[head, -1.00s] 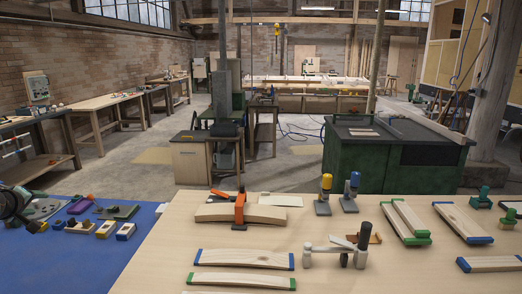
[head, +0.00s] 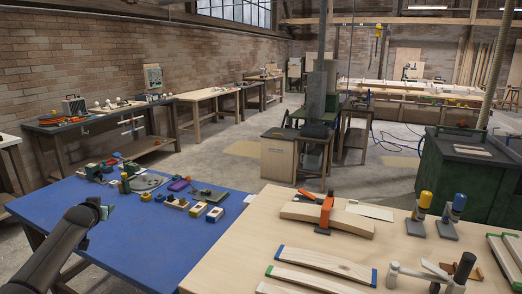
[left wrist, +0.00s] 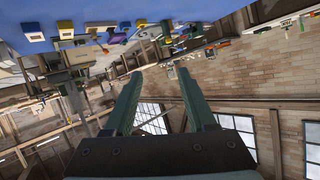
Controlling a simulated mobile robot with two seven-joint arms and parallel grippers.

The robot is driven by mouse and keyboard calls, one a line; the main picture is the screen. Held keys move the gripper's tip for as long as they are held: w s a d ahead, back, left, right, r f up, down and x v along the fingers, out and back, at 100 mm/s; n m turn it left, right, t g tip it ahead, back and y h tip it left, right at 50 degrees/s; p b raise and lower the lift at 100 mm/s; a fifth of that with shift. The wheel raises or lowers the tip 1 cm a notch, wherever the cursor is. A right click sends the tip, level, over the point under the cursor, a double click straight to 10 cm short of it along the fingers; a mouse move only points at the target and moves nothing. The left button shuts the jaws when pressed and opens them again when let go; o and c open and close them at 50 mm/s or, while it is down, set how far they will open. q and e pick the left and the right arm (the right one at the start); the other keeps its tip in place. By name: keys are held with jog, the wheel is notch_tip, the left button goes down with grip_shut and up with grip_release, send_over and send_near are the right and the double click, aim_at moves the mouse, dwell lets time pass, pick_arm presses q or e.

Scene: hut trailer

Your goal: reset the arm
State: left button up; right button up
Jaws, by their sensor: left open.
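My left arm comes in from the lower left of the head view, over the near part of the blue table. Its small gripper (head: 106,212) is at the arm's end, apart from the small parts on the table. In the left wrist view the left gripper (left wrist: 158,78) shows two green fingers spread wide with nothing between them. That view is upside down, with the blue table top along its upper edge. My right arm and gripper are in neither view.
The blue table (head: 150,235) carries several small coloured parts towards its back. The wooden table (head: 240,245) at right holds curved wooden pieces, an orange clamp (head: 325,212) and yellow and blue tools. A dark workbench (head: 95,125) stands by the brick wall. The blue table's front is clear.

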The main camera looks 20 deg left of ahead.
pick_arm(q)
jog(key=s+d+f+m+h, duration=0.2)
jog(key=s+d+f+m, duration=0.2)
jog(key=d+f, duration=0.4)
jog(key=s+d+f+m+h, duration=0.3)
jog(key=s+d+f+m, duration=0.15)
jog(key=d+f, duration=0.35)
jog(key=s+d+f+m+h, duration=0.2)
jog(key=s+d+f+m, duration=0.25)
jog(key=d+f, duration=0.35)
jog(key=s+d+f+m+g+h, duration=0.2)
jog(key=s+d+f+m+h, duration=0.15)
jog(key=s+d, duration=0.8)
jog(key=s+d+f+n+t+h, duration=0.1)
jog(key=d+n, duration=0.7)
jog(key=d, duration=1.3)
jog(key=shift+s+f+t, duration=0.3)
jog(key=shift+s+f, duration=0.1)
jog(key=shift+f, duration=0.1)
jog(key=shift+n, duration=0.25)
jog(key=shift+c, duration=0.5)
jog(key=shift+w+d, duration=0.1)
jog(key=shift+d, duration=0.05)
